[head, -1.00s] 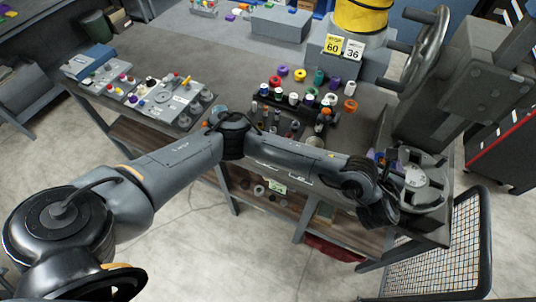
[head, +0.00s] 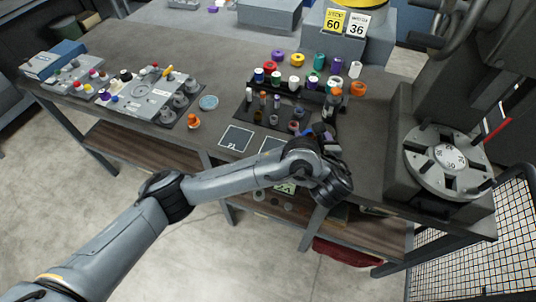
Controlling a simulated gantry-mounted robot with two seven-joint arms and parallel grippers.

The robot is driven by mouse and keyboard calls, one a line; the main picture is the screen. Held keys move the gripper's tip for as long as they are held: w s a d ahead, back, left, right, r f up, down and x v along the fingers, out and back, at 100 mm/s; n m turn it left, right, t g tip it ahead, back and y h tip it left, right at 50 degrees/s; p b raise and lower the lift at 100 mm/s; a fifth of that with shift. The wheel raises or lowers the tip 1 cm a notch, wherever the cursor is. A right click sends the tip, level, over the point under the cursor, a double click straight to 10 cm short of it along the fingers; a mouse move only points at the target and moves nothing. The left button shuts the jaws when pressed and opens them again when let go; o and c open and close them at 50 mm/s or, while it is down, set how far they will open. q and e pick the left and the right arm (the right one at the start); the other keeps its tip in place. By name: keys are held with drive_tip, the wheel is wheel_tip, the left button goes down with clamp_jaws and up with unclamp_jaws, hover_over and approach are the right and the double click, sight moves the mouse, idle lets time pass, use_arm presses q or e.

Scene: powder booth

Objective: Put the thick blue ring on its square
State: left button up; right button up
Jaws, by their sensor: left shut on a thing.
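My left gripper (head: 328,140) is over the bench, just in front of the black rack. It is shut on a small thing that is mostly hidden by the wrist. A blue-violet patch shows at the fingers, but I cannot tell whether it is the thick blue ring. A dark square with a white outline (head: 236,138) lies flat on the bench to the left of the gripper. A second outlined square (head: 270,146) is partly hidden behind my left arm. Both look empty where they show. My right gripper is not in view.
A black rack (head: 254,92) holds several coloured spools. A purple ring (head: 277,56), a yellow ring (head: 297,59) and an orange ring (head: 357,89) are around it. A grey fixture with a round dial (head: 449,157) stands at right. A grey tray (head: 143,97) is at left.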

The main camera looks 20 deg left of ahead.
use_arm(q)
drive_tip(key=w+a+f+b, duration=0.1)
drive_tip(key=a+f, duration=0.1)
drive_tip(key=a, duration=0.1)
drive_tip(key=w+a+f+b, duration=0.1)
drive_tip(key=a+f+b, duration=0.1)
drive_tip(key=a+f, duration=0.1)
drive_tip(key=a+f+b, duration=0.2)
drive_tip(key=a+f, duration=0.1)
drive_tip(key=a, duration=0.2)
drive_tip(key=shift+w+f, duration=0.1)
drive_tip(key=shift+w, duration=0.3)
drive_tip(key=shift+f+b, duration=1.1)
drive_tip(key=shift+f, duration=0.9)
drive_tip(key=shift+f, duration=0.2)
drive_tip(key=o, duration=1.2)
drive_tip(key=shift+o, duration=0.2)
